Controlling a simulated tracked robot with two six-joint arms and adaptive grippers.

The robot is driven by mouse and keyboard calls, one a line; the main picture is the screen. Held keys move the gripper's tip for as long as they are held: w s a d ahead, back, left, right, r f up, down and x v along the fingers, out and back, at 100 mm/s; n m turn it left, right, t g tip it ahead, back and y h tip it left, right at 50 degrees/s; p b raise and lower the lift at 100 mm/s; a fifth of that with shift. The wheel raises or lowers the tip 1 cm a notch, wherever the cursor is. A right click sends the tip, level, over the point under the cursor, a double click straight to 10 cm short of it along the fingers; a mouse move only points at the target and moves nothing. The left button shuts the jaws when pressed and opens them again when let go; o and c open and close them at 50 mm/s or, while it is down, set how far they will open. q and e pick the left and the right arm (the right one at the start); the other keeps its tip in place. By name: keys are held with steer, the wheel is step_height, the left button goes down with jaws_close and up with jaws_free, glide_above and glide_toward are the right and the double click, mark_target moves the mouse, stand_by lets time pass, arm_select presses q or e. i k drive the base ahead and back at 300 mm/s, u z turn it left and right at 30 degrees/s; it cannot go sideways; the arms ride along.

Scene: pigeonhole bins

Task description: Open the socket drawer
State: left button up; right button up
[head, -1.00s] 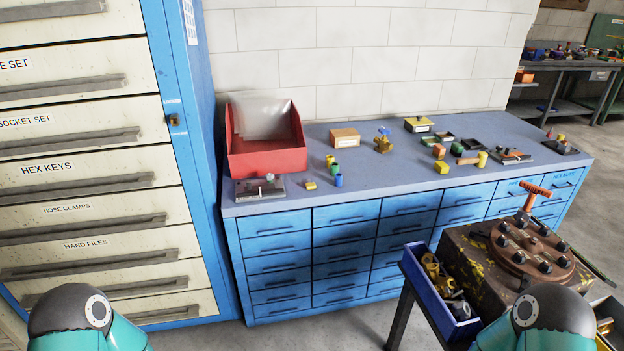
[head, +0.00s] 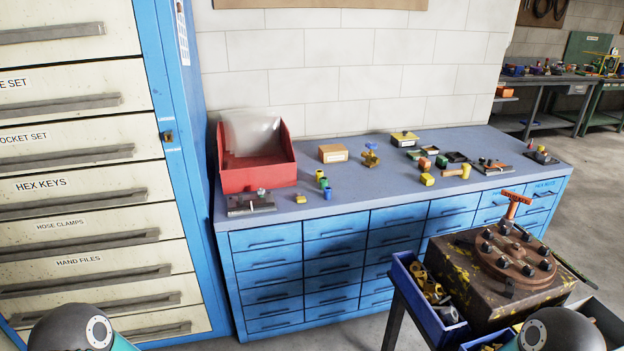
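The socket drawer (head: 70,144) is a cream drawer front in the tall blue cabinet at the left of the head view. Its label reads "OCKET SET", cut off by the picture's left edge. A long grey handle runs along its lower part. The drawer looks shut, flush with the drawers above and below it. Only rounded dark joints of my two arms show at the bottom edge, one below the cabinet and one at the lower right. Neither gripper is in view.
Hex keys (head: 75,195), hose clamps and hand files drawers sit below. A blue bench (head: 340,212) with a red bin (head: 255,175) stands right of the cabinet (head: 185,180). A flanged block (head: 505,275) and a blue tray (head: 400,275) are at the lower right.

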mark_target(29, 147)
steer(key=z, duration=1.75)
steer(key=i, duration=0.1)
steer(key=u, duration=3.05)
steer(key=k, duration=0.3)
steer(key=u, duration=0.5)
steer(key=i, duration=1.4)
steer(key=u, duration=0.6)
